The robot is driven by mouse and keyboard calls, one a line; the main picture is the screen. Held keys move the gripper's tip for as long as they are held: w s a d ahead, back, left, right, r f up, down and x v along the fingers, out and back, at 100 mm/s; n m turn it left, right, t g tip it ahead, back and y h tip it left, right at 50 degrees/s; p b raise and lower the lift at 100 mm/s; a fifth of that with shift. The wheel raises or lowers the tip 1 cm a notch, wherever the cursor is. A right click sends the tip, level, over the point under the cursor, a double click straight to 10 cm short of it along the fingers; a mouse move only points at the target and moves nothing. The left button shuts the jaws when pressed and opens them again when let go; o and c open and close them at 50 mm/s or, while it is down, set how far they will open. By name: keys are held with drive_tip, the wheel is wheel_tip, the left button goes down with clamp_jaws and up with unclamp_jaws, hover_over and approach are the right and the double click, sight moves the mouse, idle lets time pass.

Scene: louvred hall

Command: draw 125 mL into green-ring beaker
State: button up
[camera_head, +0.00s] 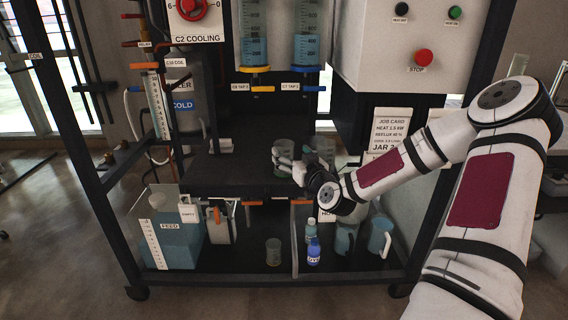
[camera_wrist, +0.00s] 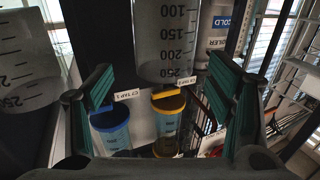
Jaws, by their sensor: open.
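My gripper (camera_head: 290,165) is open, low over the dark middle shelf in the head view. A clear beaker (camera_head: 283,152) stands at its fingers, partly covered by them. In the wrist view, which appears upside down, this graduated beaker (camera_wrist: 165,45) lies between the open teal finger pads (camera_wrist: 165,100), apart from both. A second clear beaker (camera_head: 325,148) stands to the right, partly behind my wrist; it also shows in the wrist view (camera_wrist: 22,75). No green ring is clear on either. The yellow-ended column (camera_head: 255,45) and the blue-ended column (camera_head: 308,45) hold blue liquid above.
A yellow tap handle (camera_head: 263,89) and a blue tap handle (camera_head: 314,88) hang below the columns. The lower shelf holds a FEED tank (camera_head: 175,245), a small beaker (camera_head: 273,252), a blue bottle (camera_head: 313,252) and jugs (camera_head: 381,238). Frame posts flank the rig.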

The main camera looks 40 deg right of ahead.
drive_tip(key=w, duration=0.1)
drive_tip(key=w+b, duration=0.1)
drive_tip(key=w, duration=0.1)
drive_tip(key=w+b, duration=0.1)
drive_tip(key=w, duration=0.1)
drive_tip(key=shift+w+d+r, duration=0.1)
drive_tip(key=shift+d+r, duration=0.15)
drive_tip(key=shift+d, duration=0.05)
drive_tip(key=c, duration=1.3)
